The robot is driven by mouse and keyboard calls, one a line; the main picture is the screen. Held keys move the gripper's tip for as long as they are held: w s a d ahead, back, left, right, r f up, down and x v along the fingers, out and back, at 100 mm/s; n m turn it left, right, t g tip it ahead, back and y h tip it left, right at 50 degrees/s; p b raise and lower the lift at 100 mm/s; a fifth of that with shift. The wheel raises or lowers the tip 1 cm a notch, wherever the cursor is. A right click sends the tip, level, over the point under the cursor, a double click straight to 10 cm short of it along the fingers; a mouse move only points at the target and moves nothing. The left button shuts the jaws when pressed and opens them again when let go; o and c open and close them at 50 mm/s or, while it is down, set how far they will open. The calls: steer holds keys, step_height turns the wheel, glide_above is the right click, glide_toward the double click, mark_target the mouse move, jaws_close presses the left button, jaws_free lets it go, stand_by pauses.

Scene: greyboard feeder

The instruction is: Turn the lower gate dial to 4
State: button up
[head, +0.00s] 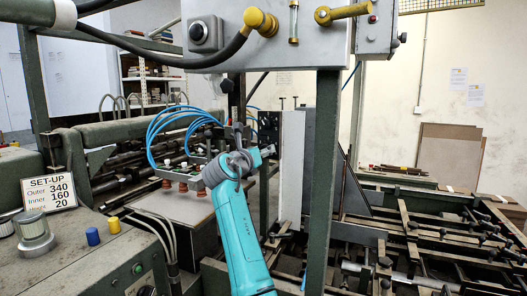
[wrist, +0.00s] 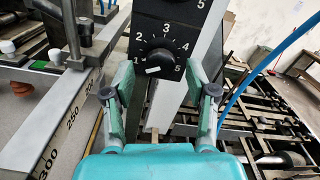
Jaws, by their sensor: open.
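The lower gate dial (wrist: 157,62) is a black round knob on a black panel in the wrist view, with white numbers from 1 on its left, over the top, to its right. A white mark shows low on the knob, left of its middle; the nearest number is 1, but I cannot tell its exact setting. My gripper (wrist: 160,76) is open, one finger on each side of the dial, apart from it as far as I can see. In the head view my gripper (head: 266,153) is by the narrow black panel (head: 268,124), whose dials cannot be made out.
Part of another scale with a 5 shows above the dial. A ruler strip (wrist: 68,125) lies at left and a blue hose (wrist: 262,65) at right. In the head view, a green post (head: 322,160) stands right of my arm and a set-up card (head: 48,193) is at left.

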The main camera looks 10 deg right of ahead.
steer(key=shift+x, duration=0.95)
jaws_close()
